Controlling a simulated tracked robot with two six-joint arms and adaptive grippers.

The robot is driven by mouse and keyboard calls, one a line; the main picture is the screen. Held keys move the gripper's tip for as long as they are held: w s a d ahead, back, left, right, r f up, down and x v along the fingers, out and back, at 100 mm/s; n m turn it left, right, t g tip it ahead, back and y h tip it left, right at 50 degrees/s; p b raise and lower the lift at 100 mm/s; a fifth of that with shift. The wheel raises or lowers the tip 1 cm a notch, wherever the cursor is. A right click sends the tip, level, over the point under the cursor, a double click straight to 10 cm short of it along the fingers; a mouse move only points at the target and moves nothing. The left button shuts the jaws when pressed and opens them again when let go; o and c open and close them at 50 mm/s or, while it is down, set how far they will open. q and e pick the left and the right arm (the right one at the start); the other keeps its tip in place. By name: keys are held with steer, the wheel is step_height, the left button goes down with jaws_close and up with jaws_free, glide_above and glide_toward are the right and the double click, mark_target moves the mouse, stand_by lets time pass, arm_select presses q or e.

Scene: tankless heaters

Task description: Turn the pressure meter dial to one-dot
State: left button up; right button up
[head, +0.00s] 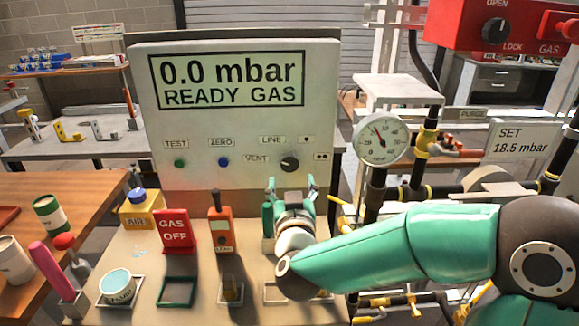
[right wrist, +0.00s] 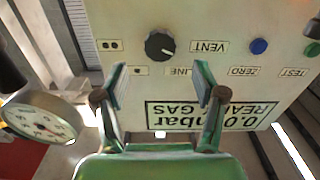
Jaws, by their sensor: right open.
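The pressure meter (head: 235,115) is a pale upright box whose screen reads "0.0 mbar READY GAS". Its dark round dial (head: 290,163) sits at the lower right of the face, with LINE, VENT, a one-dot label (head: 305,140) and a two-dot label (head: 323,156) around it. My right gripper (head: 291,188) is open and empty just below and in front of the dial. In the right wrist view, upside down, the dial (right wrist: 160,45) lies beyond the gap between the open fingers (right wrist: 160,80), apart from them. My left gripper is out of view.
A green TEST button (head: 180,163) and a blue ZERO button (head: 224,162) are left of the dial. A round gauge (head: 380,138) on pipework stands to the right. A GAS OFF sign (head: 175,230) and an orange tool (head: 221,225) stand on the bench left of my gripper.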

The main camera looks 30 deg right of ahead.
mark_target(290, 166)
steer(key=x, duration=0.6)
steer(key=shift+w+d+p, duration=0.1)
steer(key=shift+w+p, duration=0.15)
steer(key=shift+p, duration=0.15)
